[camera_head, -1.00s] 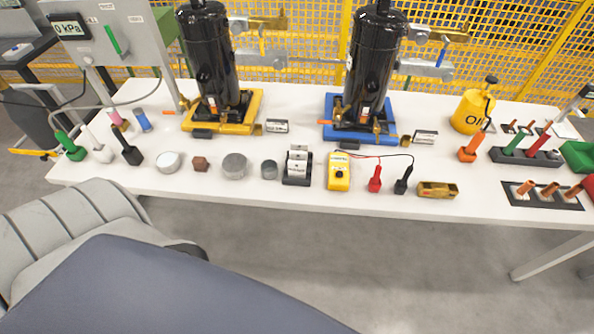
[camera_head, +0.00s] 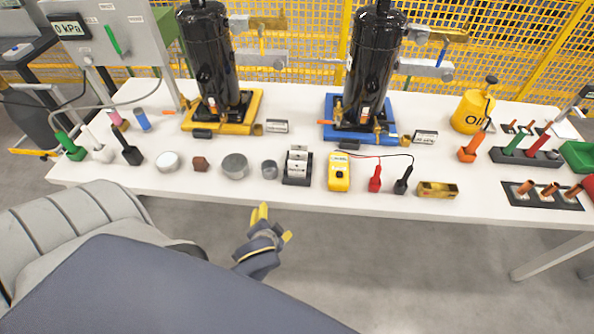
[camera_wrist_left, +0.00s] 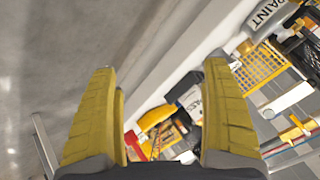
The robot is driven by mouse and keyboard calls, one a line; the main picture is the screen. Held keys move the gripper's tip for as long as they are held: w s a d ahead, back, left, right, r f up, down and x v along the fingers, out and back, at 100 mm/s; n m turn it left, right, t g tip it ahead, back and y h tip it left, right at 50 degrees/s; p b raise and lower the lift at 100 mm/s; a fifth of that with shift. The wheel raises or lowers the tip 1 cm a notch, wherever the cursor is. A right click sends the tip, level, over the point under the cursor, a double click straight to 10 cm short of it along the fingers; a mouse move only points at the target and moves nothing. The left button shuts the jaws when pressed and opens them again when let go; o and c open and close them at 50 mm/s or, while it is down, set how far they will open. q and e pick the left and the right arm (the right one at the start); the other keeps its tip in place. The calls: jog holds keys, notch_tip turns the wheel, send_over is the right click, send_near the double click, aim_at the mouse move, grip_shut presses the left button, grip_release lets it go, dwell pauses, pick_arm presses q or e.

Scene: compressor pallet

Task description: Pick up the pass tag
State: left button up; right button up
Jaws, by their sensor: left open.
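White pass tags (camera_head: 298,155) stand in a small black holder (camera_head: 290,181) near the front edge of the white table. In the left wrist view a white tag with partly readable "PASS" lettering (camera_wrist_left: 194,101) shows between my fingers, some way beyond them. My left gripper (camera_head: 275,225) has yellow fingers and is open and empty. It is in front of the table edge, slightly left of the holder and apart from it. Its fingers frame the left wrist view (camera_wrist_left: 162,110). My right gripper is not in view.
Black compressors (camera_head: 210,60) on yellow and blue pallets stand behind. The floor in front is clear.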

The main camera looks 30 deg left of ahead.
aim_at(297, 167)
pick_arm(q)
jog(key=w+r+n+t, duration=0.1)
jog(key=w+r+n, duration=0.1)
jog(key=w+n, duration=0.1)
jog(key=w+r+n+t+y, duration=0.1)
jog(key=w+r+n, duration=0.2)
jog(key=w, duration=0.3)
jog(key=w+a+r+n+t, duration=0.1)
jog(key=w+r+n+t, duration=0.1)
jog(key=w, duration=0.3)
jog(key=shift+w+r+n+y, duration=0.25)
jog(key=shift+r+n+y, duration=0.2)
jog(key=shift+n, duration=0.15)
jog(key=shift+x, duration=3.2)
jog(key=shift+f, duration=0.1)
jog(key=shift+c, duration=0.2)
jog(key=c, duration=1)
